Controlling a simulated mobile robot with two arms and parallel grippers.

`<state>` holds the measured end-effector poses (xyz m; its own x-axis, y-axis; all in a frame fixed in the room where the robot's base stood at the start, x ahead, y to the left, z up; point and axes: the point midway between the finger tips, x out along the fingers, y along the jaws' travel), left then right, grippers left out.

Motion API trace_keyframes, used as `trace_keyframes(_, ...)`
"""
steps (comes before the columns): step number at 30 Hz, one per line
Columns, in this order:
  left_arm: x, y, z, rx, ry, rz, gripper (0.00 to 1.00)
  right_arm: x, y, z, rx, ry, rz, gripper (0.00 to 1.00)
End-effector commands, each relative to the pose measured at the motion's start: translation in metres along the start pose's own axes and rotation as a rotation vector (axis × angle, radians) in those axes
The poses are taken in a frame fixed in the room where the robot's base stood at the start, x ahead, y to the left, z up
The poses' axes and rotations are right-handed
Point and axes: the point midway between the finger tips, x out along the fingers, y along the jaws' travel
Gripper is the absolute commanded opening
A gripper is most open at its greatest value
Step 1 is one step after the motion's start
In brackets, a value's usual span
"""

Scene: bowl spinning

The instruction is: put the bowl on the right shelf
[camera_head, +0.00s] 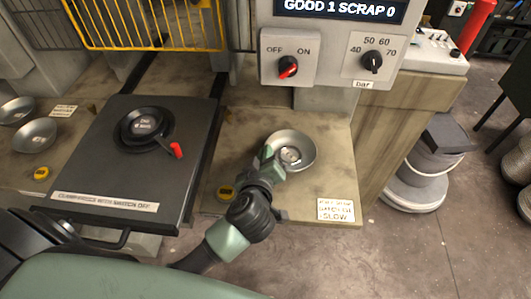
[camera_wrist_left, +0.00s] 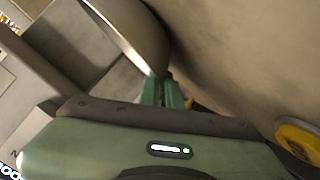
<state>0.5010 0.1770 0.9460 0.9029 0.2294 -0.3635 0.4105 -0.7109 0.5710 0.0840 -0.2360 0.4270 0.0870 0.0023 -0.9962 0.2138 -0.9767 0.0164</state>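The metal bowl (camera_head: 304,143) is over the right shelf (camera_head: 333,180), right of the black platen. My left gripper (camera_head: 268,160) reaches in from the front left to the bowl's left rim. In the left wrist view, the bowl (camera_wrist_left: 146,32) runs down to my left gripper's fingers (camera_wrist_left: 164,92), which are close together with its rim between them. Whether the bowl's base touches the shelf cannot be told. My right gripper is not in view.
A black chuck (camera_head: 143,128) with a red-tipped lever sits on the platen (camera_head: 90,165). Two other bowls (camera_head: 35,135) stand on the left shelf. A yellow disc (camera_head: 226,193) and a white sign (camera_head: 336,210) are near the right shelf's front edge. The control panel (camera_head: 330,60) stands behind.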

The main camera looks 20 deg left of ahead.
Motion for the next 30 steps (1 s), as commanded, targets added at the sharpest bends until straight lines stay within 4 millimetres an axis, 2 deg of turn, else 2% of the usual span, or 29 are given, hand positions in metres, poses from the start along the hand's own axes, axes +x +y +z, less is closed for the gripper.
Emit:
trace_keyframes(1,0.000,0.000,0.000,0.000,0.000,0.000,0.10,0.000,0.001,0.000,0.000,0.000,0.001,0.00)
trace_keyframes(3,0.000,0.000,0.000,0.000,0.000,0.000,0.27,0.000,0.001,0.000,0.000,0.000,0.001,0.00)
trace_keyframes(12,-0.001,0.000,0.000,0.000,0.000,0.000,0.27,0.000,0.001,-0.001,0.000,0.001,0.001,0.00)
trace_keyframes(16,-0.009,0.000,0.001,0.000,-0.002,0.001,0.27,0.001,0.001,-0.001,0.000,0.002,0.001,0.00)
trace_keyframes(30,-0.100,0.000,0.001,0.000,-0.003,0.001,0.27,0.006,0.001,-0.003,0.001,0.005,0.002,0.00)
